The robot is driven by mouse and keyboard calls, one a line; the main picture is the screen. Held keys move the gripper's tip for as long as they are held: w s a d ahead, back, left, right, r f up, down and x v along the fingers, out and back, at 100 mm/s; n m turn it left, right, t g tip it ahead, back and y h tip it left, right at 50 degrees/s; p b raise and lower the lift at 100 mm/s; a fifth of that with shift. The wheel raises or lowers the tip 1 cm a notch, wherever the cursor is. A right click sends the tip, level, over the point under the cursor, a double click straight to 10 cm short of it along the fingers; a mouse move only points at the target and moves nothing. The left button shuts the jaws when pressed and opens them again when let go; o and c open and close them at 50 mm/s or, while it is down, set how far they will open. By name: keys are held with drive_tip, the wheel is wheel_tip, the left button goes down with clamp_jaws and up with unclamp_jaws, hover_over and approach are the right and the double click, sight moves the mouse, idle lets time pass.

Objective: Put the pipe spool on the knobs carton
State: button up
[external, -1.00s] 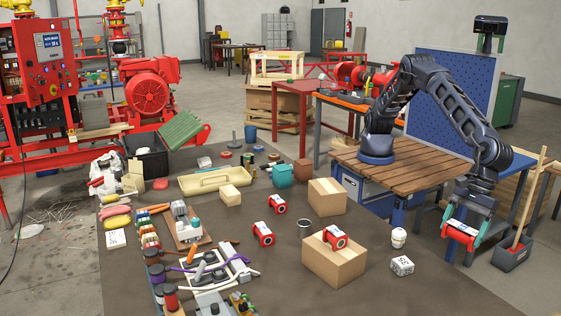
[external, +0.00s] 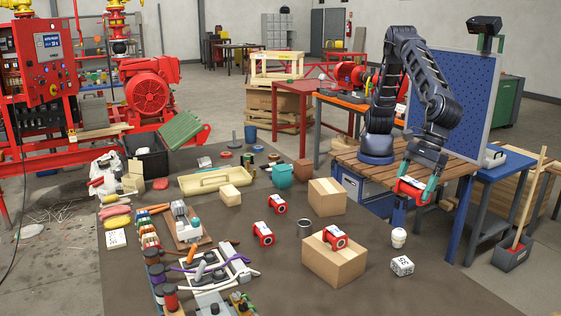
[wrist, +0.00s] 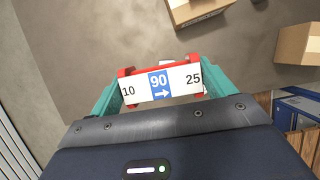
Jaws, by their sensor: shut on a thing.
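My gripper (external: 416,184) has teal fingers and is shut on a red pipe spool (external: 410,189) with a white label. It holds the spool in the air by the right edge of the dark table, in front of the wooden-topped bench. In the wrist view the held pipe spool (wrist: 160,82) lies crosswise between the fingers and reads 10, 90 with an arrow, and 25. One plain carton (external: 325,198) stands left of the gripper with a bare top. A nearer carton (external: 334,268) has another red spool (external: 335,237) on top. I cannot read which carton is for knobs.
Two more red spools (external: 277,204) (external: 263,234) stand left of the cartons. A metal can (external: 304,228), a white jar (external: 398,237) and a white printed block (external: 402,266) stand nearby. Tools and spools crowd the left. Table between the bare carton and the jar is free.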

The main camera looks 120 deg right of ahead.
drive_tip(key=w+d+r+m, duration=0.1)
drive_tip(key=d+r, duration=0.1)
drive_tip(key=d, duration=0.9)
drive_tip(key=w+d+r+m, duration=0.1)
drive_tip(key=d+r, duration=0.2)
drive_tip(key=d, duration=0.9)
drive_tip(key=m+h, duration=0.2)
hover_over(322, 186)
drive_tip(key=s, duration=0.2)
drive_tip(key=f, duration=2)
drive_tip(key=shift+a+f, duration=0.2)
drive_tip(key=shift+a, duration=0.05)
drive_tip(key=shift+f, duration=0.1)
drive_tip(key=o, duration=1.1)
